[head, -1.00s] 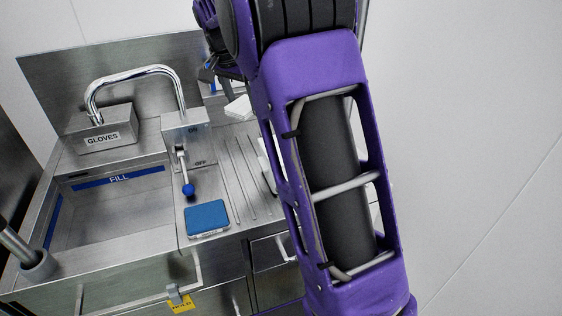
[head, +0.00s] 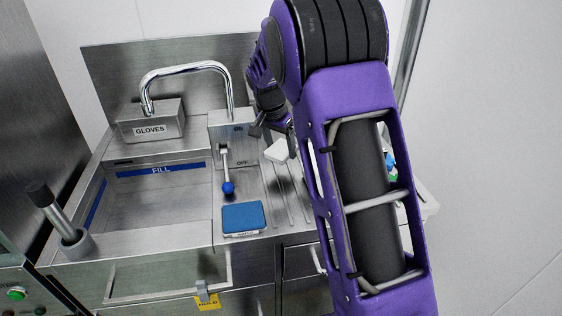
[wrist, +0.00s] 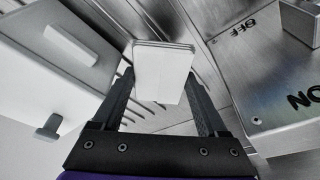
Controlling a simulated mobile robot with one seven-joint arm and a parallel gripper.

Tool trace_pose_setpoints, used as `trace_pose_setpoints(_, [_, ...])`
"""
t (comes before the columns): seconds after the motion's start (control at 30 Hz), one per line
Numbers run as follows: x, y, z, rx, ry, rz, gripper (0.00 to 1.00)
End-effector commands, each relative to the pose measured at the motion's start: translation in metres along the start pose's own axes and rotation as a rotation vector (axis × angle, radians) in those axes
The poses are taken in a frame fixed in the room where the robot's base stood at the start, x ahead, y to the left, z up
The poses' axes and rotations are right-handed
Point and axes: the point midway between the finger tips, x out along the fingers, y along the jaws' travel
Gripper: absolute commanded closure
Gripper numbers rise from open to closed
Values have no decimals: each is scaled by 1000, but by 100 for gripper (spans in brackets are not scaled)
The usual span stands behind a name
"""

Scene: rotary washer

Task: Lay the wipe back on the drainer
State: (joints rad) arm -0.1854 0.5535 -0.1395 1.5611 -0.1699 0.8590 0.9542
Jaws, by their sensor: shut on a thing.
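My gripper (wrist: 163,85) is shut on a white folded wipe (wrist: 163,68), which sits between the two dark fingers in the wrist view. In the head view the wipe (head: 277,150) shows as a small white piece below my gripper (head: 268,132), just right of the ON/OFF lever box. The ribbed metal drainer (head: 275,190) lies under and in front of it. The wipe appears held above the drainer; the exact gap cannot be told. My purple arm hides the right part of the drainer.
The lever box (head: 232,135) with its blue-knobbed lever (head: 228,187) stands close to the gripper. A blue pad (head: 243,216) lies at the drainer's front left. The FILL basin (head: 155,195), tap (head: 190,68) and GLOVES box (head: 150,120) are further left. A white container (wrist: 60,60) is beside the gripper.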

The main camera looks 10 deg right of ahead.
Motion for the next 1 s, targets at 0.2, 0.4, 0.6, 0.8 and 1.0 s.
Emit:
trace_pose_setpoints(0.2, [39,1,11,-1,-3,4,69])
trace_pose_setpoints(0.4, [45,0,13,0,0,1,69])
trace_pose_setpoints(0.6, [46,0,13,0,0,1,69])
trace_pose_setpoints(0.8, [48,0,14,0,-1,1,6])
trace_pose_setpoints(1.0, [49,1,14,0,-1,3,0])
